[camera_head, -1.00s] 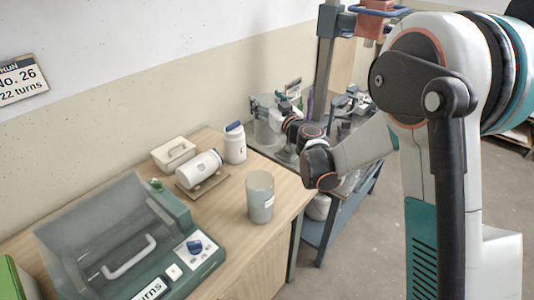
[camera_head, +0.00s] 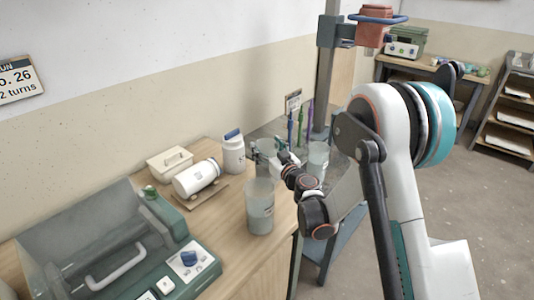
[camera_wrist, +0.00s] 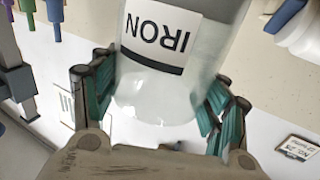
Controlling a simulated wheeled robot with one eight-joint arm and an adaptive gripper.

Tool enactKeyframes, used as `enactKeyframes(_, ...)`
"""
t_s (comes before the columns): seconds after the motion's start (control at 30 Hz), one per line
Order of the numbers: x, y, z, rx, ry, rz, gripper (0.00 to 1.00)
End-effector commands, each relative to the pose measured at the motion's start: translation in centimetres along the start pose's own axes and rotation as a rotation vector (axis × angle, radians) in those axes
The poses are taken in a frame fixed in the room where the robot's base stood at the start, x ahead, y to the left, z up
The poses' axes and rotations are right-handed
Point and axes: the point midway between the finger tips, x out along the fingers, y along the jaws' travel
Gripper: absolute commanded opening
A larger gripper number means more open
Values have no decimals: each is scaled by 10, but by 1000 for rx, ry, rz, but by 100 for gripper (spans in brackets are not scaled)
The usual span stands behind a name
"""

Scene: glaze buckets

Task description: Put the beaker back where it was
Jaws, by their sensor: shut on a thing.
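My gripper (camera_wrist: 160,105) is shut on a clear beaker (camera_wrist: 160,95) with a white label reading IRON, which is upside down in the wrist view. The green-lined fingers press on both sides of its wall. In the head view my gripper (camera_head: 281,155) and the held beaker (camera_head: 264,160) are near the far right end of the wooden bench, to the right of a white jar. The gripper partly covers the beaker there. I cannot tell whether its base touches a surface.
Another beaker (camera_head: 260,207) stands on the wooden bench (camera_head: 226,222), in front of the held one. A further beaker (camera_head: 318,158) stands to the right, near several coloured tools (camera_head: 300,125). The white jar (camera_head: 233,153), a lying jar (camera_head: 197,178) and a green machine (camera_head: 130,250) are left.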

Motion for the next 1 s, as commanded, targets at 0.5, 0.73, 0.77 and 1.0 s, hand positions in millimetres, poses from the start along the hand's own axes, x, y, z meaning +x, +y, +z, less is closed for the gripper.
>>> enactKeyframes(0.5,0,0,10,0,0,0,84)
enactKeyframes(0.73,0,0,10,0,0,0,89)
enactKeyframes(0.77,0,0,10,0,0,0,89)
enactKeyframes(1.0,-3,0,7,0,0,1,89)
